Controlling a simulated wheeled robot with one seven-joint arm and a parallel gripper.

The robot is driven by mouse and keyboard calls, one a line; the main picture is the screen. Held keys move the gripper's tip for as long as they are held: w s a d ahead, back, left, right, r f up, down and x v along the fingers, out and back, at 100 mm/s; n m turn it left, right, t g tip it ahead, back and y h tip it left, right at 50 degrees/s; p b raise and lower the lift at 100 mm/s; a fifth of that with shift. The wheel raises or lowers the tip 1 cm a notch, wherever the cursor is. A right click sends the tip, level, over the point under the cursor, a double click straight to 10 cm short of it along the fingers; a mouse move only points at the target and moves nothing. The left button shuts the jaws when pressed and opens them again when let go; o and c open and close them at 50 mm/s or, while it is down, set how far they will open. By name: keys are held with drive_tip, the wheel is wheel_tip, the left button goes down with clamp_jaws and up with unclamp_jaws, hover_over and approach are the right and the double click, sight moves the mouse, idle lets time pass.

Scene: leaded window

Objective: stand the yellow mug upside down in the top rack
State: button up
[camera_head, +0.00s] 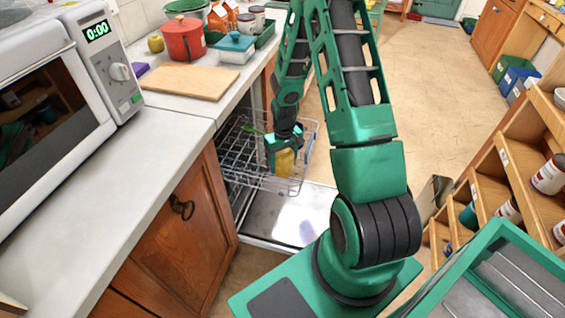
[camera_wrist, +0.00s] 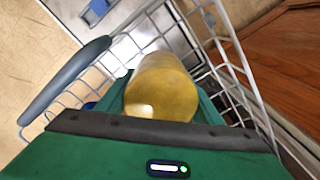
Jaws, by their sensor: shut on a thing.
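The yellow mug (camera_head: 285,162) is in my gripper (camera_head: 282,150), over the pulled-out top rack (camera_head: 312,142) of the dishwasher. In the wrist view the mug (camera_wrist: 160,88) lies between the two green fingers of my gripper (camera_wrist: 162,100), which are shut on it. I see a smooth, closed yellow surface; its mouth and handle are hidden, so I cannot tell which way up it is. Rack wires (camera_wrist: 238,62) show on both sides of it. I cannot tell whether the mug touches the rack floor.
The open dishwasher door (camera_head: 300,215) lies below the rack. A wooden cabinet (camera_head: 175,235) and the counter (camera_head: 130,165) with a microwave (camera_head: 50,95) are to the left. Shelves with cans (camera_head: 550,175) stand at the right. Bare floor (camera_head: 430,100) lies beyond my arm.

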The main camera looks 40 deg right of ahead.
drive_tip(key=shift+f, duration=0.35)
drive_tip(key=o, duration=1.5)
wheel_tip(320, 180, up, 11)
drive_tip(key=shift+f, duration=0.1)
